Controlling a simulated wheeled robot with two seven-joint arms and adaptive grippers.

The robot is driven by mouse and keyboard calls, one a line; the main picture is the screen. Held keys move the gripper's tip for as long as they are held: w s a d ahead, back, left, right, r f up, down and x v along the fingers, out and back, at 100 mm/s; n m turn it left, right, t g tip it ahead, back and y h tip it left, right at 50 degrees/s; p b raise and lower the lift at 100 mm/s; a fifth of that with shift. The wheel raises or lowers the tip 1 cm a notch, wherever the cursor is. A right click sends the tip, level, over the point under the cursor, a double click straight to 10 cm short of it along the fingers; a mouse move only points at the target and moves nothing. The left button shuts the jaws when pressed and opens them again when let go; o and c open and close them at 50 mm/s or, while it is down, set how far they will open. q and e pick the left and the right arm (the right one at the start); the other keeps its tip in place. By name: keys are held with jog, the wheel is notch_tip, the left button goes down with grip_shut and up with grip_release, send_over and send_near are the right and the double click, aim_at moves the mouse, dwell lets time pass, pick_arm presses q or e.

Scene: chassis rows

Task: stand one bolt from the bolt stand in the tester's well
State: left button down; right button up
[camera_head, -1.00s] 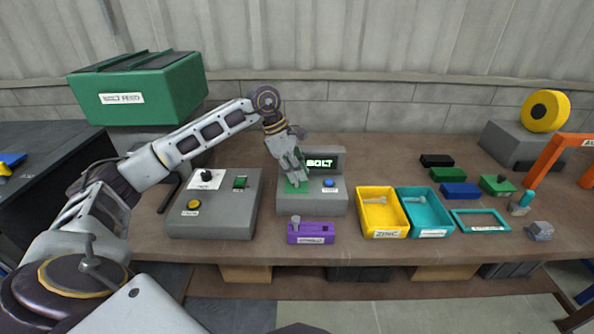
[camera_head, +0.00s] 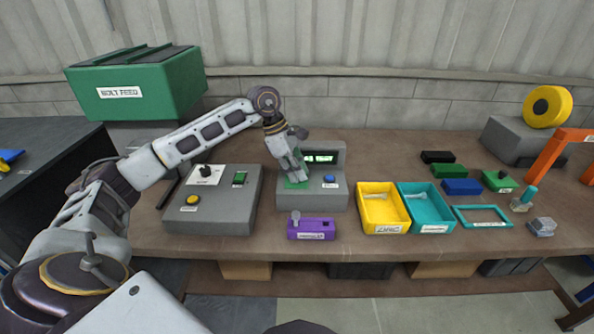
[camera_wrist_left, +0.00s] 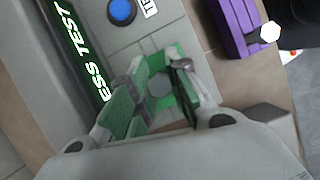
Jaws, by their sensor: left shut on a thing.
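The tester (camera_head: 325,198) is a grey box with a lit display (camera_head: 320,158) and a blue button (camera_head: 329,181). My left gripper (camera_head: 298,180) points down at the tester's green patch. In the left wrist view its fingers (camera_wrist_left: 160,75) are shut around a grey hexagonal bolt head (camera_wrist_left: 160,88) over the green square (camera_wrist_left: 172,60). The fingers hide the shank, so I cannot tell how deep the bolt sits in the well. The purple bolt stand (camera_head: 318,229) is in front of the tester, with one bolt (camera_head: 295,217) upright at its left end. My right gripper is not in view.
A grey control box (camera_head: 215,215) with a yellow button stands left of the tester. A yellow bin (camera_head: 383,222) and a teal bin (camera_head: 426,222), each holding a bolt, stand to the right. Beyond are a teal frame (camera_head: 483,223), coloured blocks (camera_head: 462,187) and an orange arch (camera_head: 550,162).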

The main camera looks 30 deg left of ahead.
pick_arm(q)
jog(key=shift+f, duration=0.1)
jog(key=c, duration=1.8)
grip_release()
jog(key=o, duration=0.5)
